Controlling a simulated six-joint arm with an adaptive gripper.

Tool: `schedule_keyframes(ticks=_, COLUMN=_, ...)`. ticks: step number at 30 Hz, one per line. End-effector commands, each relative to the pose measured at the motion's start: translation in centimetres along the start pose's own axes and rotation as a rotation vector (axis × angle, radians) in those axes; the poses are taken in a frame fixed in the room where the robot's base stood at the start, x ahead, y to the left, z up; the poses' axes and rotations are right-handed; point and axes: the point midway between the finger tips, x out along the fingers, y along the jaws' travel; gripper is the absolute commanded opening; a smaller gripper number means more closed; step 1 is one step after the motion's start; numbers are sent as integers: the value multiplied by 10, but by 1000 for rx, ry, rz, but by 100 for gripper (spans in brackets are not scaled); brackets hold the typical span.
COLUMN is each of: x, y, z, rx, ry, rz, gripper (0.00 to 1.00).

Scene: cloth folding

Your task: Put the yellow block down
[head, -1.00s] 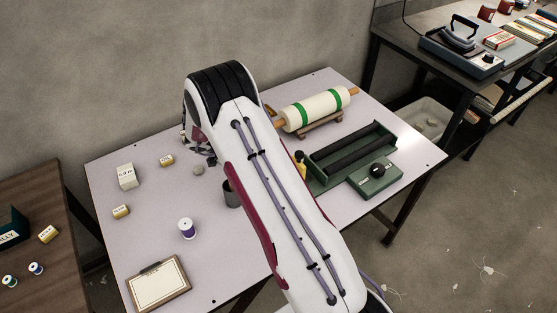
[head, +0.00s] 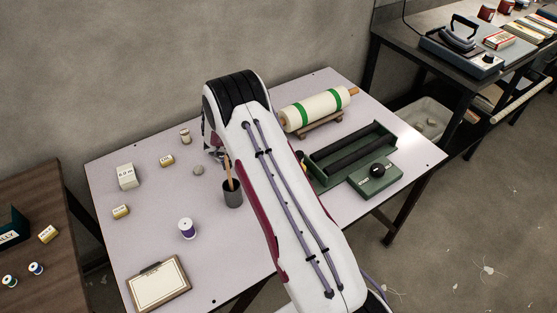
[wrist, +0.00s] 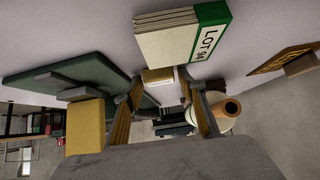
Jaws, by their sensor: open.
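In the wrist view, a small yellow block (wrist: 158,77) with a pale label band shows between and just beyond the tips of my gripper (wrist: 164,88). The fingers stand apart on either side; I cannot tell whether either touches the block. In the head view my arm hides this block and my fingertips. Two other small yellow-and-white blocks lie on the pale table, one near the back (head: 167,160) and one at the left (head: 121,211).
A stack labelled LOT 94 (wrist: 182,35) is close to the fingertips. The grey cup (head: 232,193), purple spool (head: 187,229), clipboard (head: 158,285), green-banded roller (head: 316,109) and green tray (head: 350,155) stand on the table.

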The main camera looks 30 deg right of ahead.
Motion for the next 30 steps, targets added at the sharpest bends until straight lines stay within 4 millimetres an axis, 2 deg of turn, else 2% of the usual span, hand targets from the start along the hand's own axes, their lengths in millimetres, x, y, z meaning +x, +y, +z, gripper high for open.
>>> schedule_keyframes(ticks=8, x=0, y=0, z=0, rx=0, ry=0, rz=0, gripper=40)
schedule_keyframes(ticks=9, x=0, y=0, z=0, rx=0, ry=0, rz=0, gripper=30)
schedule_keyframes(ticks=11, x=0, y=0, z=0, rx=0, ry=0, rz=0, gripper=17)
schedule_keyframes(ticks=23, x=-1, y=0, z=-1, rx=0, ry=0, rz=0, gripper=14)
schedule_keyframes(ticks=30, x=-9, y=0, z=-8, rx=2, ry=0, rz=1, gripper=14)
